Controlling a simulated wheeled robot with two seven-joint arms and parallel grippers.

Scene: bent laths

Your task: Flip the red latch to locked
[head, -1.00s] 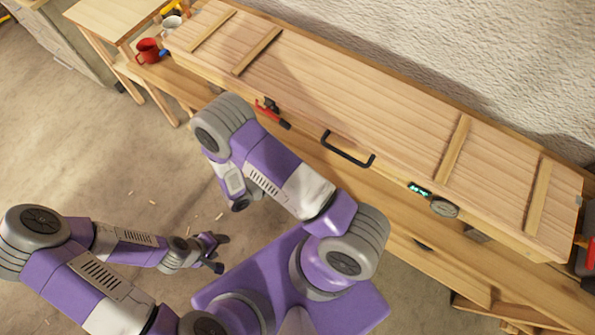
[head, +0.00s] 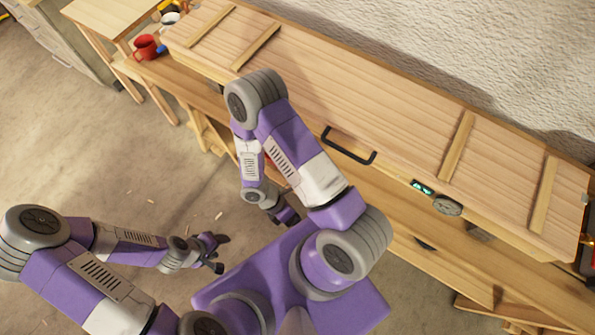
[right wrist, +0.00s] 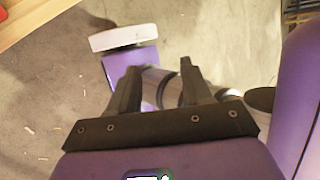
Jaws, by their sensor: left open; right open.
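The red latch is hidden in the head view, behind my right arm at the front of the long wooden chest (head: 350,95). Its present position cannot be read. My left gripper (head: 222,254) is open and empty, low over the floor at the lower left, well away from the chest. My right gripper (right wrist: 158,68) is open in the right wrist view, with nothing between its fingers. Part of my own purple and white arm shows beyond them. A small red patch (right wrist: 4,13) shows at that view's top left corner; I cannot tell what it is.
The chest has a black handle (head: 348,147), a small lit display (head: 422,188) and a round grey dial (head: 447,205) on its front. A red mug (head: 146,47) and a white mug (head: 169,20) stand left of it. Open floor (head: 110,150) lies to the left.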

